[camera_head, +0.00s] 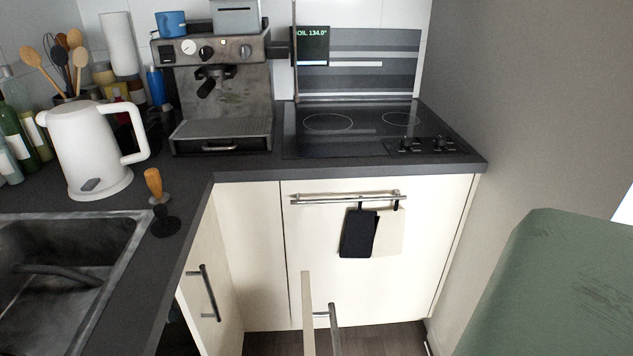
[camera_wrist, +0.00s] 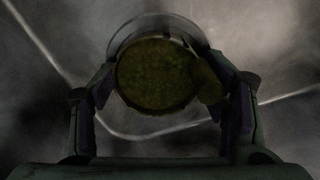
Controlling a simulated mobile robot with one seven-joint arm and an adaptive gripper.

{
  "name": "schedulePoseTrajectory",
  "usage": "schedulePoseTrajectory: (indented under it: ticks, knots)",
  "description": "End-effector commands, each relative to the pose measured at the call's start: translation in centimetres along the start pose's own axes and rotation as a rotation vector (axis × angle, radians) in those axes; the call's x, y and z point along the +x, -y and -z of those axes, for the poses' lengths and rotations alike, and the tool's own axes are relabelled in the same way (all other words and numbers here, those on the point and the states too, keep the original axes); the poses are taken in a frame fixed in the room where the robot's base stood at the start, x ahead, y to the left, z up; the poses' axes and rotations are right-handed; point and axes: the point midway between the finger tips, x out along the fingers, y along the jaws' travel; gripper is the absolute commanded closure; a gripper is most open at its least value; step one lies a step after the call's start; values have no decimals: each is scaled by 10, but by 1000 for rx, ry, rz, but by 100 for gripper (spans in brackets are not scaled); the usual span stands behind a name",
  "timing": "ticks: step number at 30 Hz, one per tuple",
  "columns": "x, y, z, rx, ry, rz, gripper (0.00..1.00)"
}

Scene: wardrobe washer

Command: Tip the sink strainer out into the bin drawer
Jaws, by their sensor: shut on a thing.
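In the wrist view my gripper (camera_wrist: 168,82) is shut on the sink strainer (camera_wrist: 125,38), a round cup with a pale, see-through-looking rim. A greenish-brown mass (camera_wrist: 152,76) fills its mouth. One finger is on each side of the strainer. Neither shows in the head view. A cream front panel (camera_head: 307,312) with a bar handle stands out from the cabinets at the bottom of the head view, seen nearly edge-on. It looks like the pulled-out bin drawer, but its inside is out of view. The metal sink (camera_head: 112,240) is at the left.
A white kettle (camera_head: 85,150) and an orange-handled tool (camera_head: 155,190) stand near the sink. A coffee machine (camera_head: 222,95) and a hob (camera_head: 350,125) are behind. A cabinet door (camera_head: 215,275) with a handle is left of the panel.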

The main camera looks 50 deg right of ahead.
Motion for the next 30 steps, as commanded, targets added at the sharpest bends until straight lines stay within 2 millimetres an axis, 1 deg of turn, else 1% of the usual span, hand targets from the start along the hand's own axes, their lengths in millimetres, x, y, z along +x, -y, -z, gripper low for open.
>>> schedulePoseTrajectory:
  ticks: [1,6,10,13,27,30]
  knots:
    - [0,0,0,0,0,0,49]
    - [0,0,0,0,0,1,60]
    - [-1,0,0,0,0,0,61]
    - [-6,0,0,0,0,0,61]
    - [-45,0,0,0,0,-1,61]
    - [-50,0,0,0,0,0,61]
